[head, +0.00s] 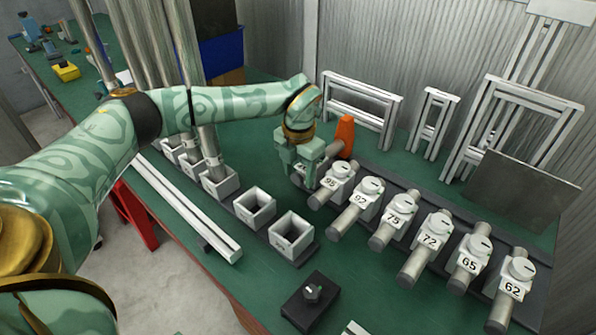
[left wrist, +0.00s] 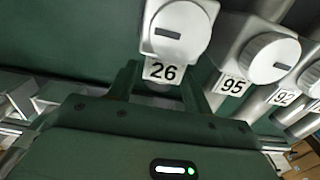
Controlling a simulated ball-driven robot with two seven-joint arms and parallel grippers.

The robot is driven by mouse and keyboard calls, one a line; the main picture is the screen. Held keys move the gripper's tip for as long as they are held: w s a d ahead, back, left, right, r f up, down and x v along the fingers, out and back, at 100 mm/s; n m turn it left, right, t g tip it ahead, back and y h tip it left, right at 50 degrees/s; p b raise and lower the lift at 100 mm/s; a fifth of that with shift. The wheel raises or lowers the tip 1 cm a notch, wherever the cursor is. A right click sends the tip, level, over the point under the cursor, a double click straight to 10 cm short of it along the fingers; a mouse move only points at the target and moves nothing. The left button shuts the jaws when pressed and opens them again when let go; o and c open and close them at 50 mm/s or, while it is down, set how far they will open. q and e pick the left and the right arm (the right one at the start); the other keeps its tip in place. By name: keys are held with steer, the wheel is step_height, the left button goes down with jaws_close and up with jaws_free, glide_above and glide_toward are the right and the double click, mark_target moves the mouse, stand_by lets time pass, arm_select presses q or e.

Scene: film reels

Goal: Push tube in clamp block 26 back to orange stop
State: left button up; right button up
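Clamp block 26 (left wrist: 165,70) is a pale grey block with a round slotted knob above its number label, at the upper middle of the left wrist view. In the head view it is mostly hidden behind my left gripper (head: 304,170), at the far left end of the clamp row. The left gripper (left wrist: 160,88) points at the front of block 26, with its two fingers apart on either side below the label. The tube of block 26 is largely hidden, and contact with it cannot be made out. The orange stop (head: 345,132) stands just behind this end of the row. My right gripper is not in view.
Clamp block 95 (head: 336,180) with its tube is close on the right, followed by several more numbered clamps. Open square sockets (head: 255,207) stand to the left. A black box with a knob (head: 310,302) sits in front. Metal frames (head: 362,105) stand behind.

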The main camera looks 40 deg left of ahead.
arm_select(q)
steer(key=shift+r, duration=0.1)
step_height(320, 180, up, 16)
steer(key=p, duration=0.6)
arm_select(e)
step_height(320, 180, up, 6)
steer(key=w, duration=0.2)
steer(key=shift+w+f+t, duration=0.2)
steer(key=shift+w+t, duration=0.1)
